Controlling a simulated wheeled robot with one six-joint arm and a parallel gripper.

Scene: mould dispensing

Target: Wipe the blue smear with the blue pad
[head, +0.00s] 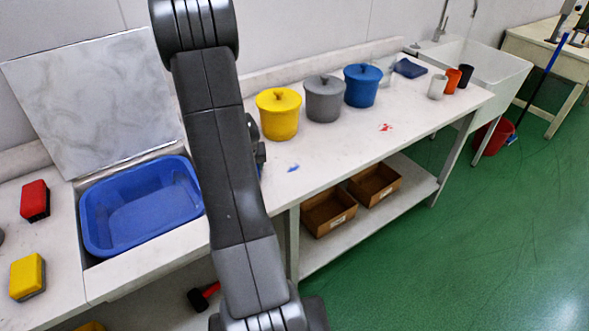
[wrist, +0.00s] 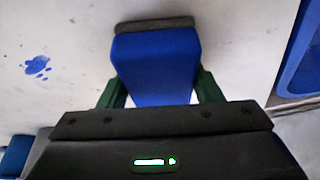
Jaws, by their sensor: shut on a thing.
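My gripper (wrist: 160,84) is shut on the blue pad (wrist: 155,58), with a dark green finger on each side of it in the wrist view. The pad has a blue body and a dark grey layer at its far end. The blue smear (wrist: 38,66) lies on the white worktop to the left of the pad in the wrist view, apart from it. In the head view the blue smear (head: 293,168) lies just right of my arm, in front of the pots. My arm hides the gripper and most or all of the pad there.
Yellow (head: 278,116), grey (head: 324,100) and blue (head: 362,87) lidded pots stand behind the smear. A red smear (head: 385,127) lies further right. A blue basin (head: 100,247) sits left of my arm, near red (head: 35,201) and yellow (head: 27,277) pads.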

